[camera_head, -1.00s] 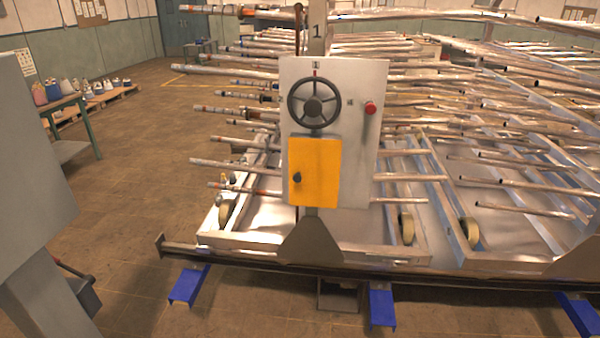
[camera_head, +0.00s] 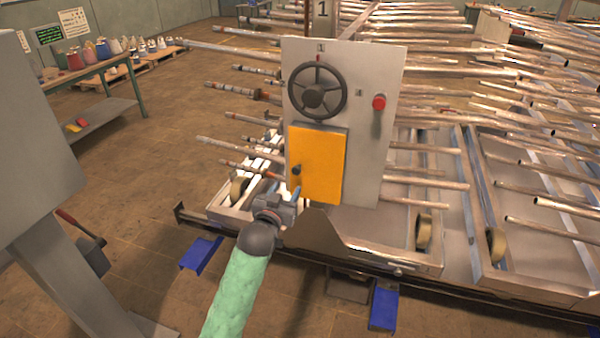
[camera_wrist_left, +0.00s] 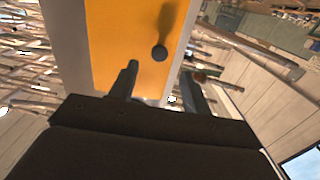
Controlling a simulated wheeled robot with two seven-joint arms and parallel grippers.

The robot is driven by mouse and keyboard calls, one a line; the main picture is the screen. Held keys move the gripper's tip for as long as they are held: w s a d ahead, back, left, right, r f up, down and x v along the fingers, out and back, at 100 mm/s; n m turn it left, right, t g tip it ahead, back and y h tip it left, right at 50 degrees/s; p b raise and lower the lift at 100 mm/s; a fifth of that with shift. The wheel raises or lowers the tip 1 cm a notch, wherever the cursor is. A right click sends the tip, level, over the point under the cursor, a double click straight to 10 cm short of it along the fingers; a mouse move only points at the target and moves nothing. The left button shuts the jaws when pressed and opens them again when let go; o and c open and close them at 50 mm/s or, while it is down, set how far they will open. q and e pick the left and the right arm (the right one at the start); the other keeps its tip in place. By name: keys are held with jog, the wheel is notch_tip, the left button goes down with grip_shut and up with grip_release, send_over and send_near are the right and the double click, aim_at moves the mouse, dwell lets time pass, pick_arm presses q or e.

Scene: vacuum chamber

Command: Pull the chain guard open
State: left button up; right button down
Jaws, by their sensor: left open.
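The chain guard is an orange panel (camera_head: 318,168) on the front of a grey control plate, below a handwheel. It sits flush against the plate and looks closed. A dark round knob (camera_head: 296,170) is near its left edge. In the left wrist view the orange panel (camera_wrist_left: 115,40) fills the upper middle and the knob (camera_wrist_left: 159,53) stands ahead of the fingers. My left gripper (camera_head: 290,196) is just below and in front of the knob. Its fingers (camera_wrist_left: 160,82) are apart with nothing between them, and the knob is beyond the tips. My right gripper is not in view.
The grey plate (camera_head: 372,140) carries a dark handwheel (camera_head: 317,92) and a red button (camera_head: 379,102). Metal pipes (camera_head: 235,147) stick out left of the plate. A steel rail with blue feet (camera_head: 201,252) runs below. A grey cabinet (camera_head: 35,140) stands at left; floor between is free.

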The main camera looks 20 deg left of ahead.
aim_at(296, 171)
pick_arm(q)
jog(key=w+p, duration=0.1)
jog(key=w, duration=0.1)
jog(key=w+p, duration=0.1)
jog(key=w, duration=0.1)
jog(key=w+p, duration=0.1)
jog(key=w, duration=0.2)
jog(key=shift+r, duration=0.35)
jog(key=shift+w+f, duration=0.1)
jog(key=shift+w, duration=0.25)
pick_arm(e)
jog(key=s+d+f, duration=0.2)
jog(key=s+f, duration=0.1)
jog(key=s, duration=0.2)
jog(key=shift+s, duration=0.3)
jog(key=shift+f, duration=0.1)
pick_arm(q)
jog(key=shift+d, duration=0.1)
grip_shut()
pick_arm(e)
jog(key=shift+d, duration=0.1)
